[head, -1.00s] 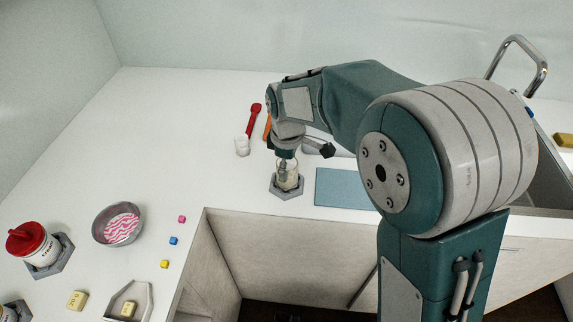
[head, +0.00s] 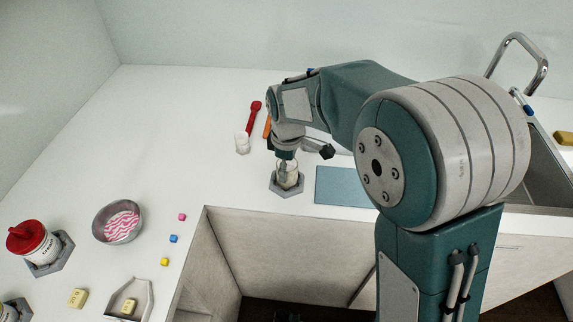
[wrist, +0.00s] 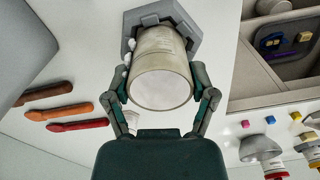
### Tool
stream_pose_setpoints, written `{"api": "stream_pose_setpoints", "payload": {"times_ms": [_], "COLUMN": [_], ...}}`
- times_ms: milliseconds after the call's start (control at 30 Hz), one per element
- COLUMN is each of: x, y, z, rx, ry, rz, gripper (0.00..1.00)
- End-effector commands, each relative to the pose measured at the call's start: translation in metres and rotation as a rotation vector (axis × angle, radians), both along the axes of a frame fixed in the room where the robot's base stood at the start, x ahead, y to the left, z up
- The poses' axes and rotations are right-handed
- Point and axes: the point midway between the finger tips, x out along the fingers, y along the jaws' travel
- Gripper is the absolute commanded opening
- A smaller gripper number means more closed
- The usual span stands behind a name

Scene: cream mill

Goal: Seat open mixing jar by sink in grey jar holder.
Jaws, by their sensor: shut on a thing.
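The open mixing jar (head: 288,177) is a pale, cream-coloured cylinder, upright in the head view. It is within the outline of the grey jar holder (head: 286,188) on the counter. Whether its base rests on the holder's floor is hidden. My gripper (wrist: 162,82) is shut on the jar, one finger on each side. In the wrist view the jar (wrist: 160,68) shows its round open mouth, and the holder's grey walls (wrist: 133,20) show behind it. In the head view my wrist covers the jar's top from above.
A blue mat (head: 342,187) lies right of the holder, with the sink (head: 548,165) farther right. A small white cup (head: 242,144) and a red spoon (head: 253,115) lie behind left.

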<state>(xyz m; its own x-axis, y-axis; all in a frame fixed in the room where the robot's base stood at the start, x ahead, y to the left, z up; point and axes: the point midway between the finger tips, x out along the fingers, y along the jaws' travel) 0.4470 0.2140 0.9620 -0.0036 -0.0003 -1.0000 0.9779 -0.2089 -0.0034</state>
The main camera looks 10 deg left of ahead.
Motion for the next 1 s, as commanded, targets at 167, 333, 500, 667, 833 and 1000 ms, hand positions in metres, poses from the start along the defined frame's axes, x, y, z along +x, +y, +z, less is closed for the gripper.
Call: {"api": "stream_pose_setpoints", "payload": {"times_ms": [167,333,500,667,833,1000], "x": [0.0006,0.0007,0.0008,0.0008,0.0008,0.0008], "y": [0.0003,0.0003,0.0002,0.0002,0.0002,0.0002], "z": [0.001,0.0013,0.0001,-0.0007,-0.0009,-0.001], "rx": [0.001,0.002,0.002,0.002,0.001,0.002], "ry": [-0.003,-0.004,-0.004,-0.004,-0.003,-0.002], "rz": [0.0,0.0,0.0,0.0,0.0,0.0], "gripper": [0.46,0.46,0.46,0.46,0.46,1.0]}}
